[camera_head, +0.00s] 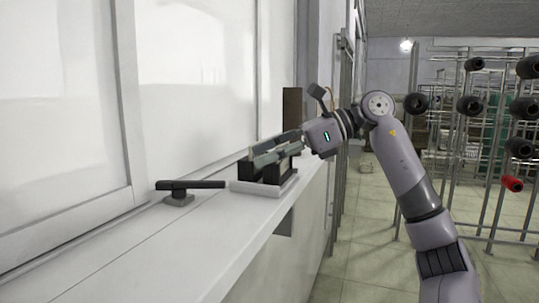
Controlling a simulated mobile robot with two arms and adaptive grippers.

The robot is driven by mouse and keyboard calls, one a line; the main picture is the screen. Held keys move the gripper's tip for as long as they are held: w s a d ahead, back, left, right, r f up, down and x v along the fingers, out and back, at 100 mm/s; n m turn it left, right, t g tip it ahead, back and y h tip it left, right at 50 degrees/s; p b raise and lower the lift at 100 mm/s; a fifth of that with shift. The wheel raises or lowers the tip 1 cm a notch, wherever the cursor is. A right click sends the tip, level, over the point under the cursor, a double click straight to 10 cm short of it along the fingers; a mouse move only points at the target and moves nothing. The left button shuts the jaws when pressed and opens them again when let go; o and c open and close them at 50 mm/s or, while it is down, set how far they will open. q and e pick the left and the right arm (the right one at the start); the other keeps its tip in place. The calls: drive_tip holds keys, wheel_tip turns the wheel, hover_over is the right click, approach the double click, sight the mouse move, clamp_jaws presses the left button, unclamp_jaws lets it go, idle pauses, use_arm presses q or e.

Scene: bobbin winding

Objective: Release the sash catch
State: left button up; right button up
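A black lever handle on a short grey foot (190,187), which looks like the sash catch, sits on the white window sill. Its bar lies level, along the sill. My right gripper (266,154) reaches in from the right, over a dark block-like fixture on a pale base (263,187) further right on the sill. The gripper is apart from the black lever. Its grey fingers overlap the fixture in view, so I cannot tell whether they touch it or how far they are apart. My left gripper is out of view.
The white sill (150,250) runs along the sash window (62,110) on the left. A brown upright block (293,108) stands behind the gripper. Metal racks with dark bobbins (470,105) and one red bobbin (512,183) stand at right. The tiled floor (375,235) between is clear.

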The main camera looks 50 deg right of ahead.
drive_tip(key=shift+c, duration=0.4)
